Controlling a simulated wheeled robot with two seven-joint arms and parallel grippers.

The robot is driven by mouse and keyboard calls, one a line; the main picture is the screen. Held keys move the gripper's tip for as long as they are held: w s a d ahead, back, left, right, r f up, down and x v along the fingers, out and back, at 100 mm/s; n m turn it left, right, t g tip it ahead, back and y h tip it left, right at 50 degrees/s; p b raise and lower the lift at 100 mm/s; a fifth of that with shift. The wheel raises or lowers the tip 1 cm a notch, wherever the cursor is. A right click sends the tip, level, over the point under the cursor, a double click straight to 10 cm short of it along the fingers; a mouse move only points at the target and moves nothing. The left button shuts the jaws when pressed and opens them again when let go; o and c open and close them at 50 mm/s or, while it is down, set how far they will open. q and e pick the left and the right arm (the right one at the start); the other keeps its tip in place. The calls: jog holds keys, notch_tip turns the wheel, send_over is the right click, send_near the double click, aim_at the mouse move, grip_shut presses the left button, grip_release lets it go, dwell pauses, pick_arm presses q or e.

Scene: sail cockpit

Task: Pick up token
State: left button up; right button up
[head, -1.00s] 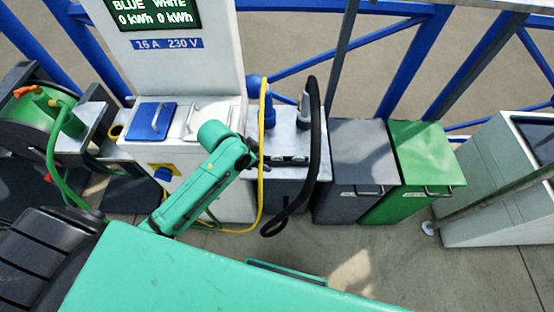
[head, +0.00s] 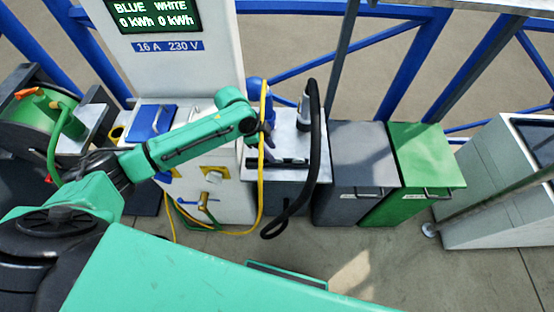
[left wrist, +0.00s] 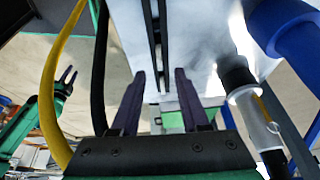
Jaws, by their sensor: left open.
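I cannot make out a token in either view. The bright counter surface (left wrist: 200,40) with a dark slotted strip (left wrist: 157,40) shows beyond the fingertips. My right gripper (left wrist: 67,78) shows small at the left of the left wrist view, its fingers apart; it is outside the head view.
A yellow cable (head: 262,190) hangs close to the left gripper. A black hose (head: 313,150) arches at the counter's right. A blue plug (left wrist: 290,30) is near the gripper. Grey (head: 355,160) and green (head: 425,160) bins stand right; the white power pedestal (head: 180,70) stands left.

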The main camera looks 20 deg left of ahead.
pick_arm(q)
jog(key=x, duration=0.4)
jog(key=shift+f, duration=0.1)
grip_shut()
notch_tip(320, 180, up, 20)
notch_tip(320, 180, up, 5)
jog(key=p, duration=0.6)
send_over(277, 158)
jog(key=shift+s+a, duration=0.1)
jog(key=shift+a, duration=0.2)
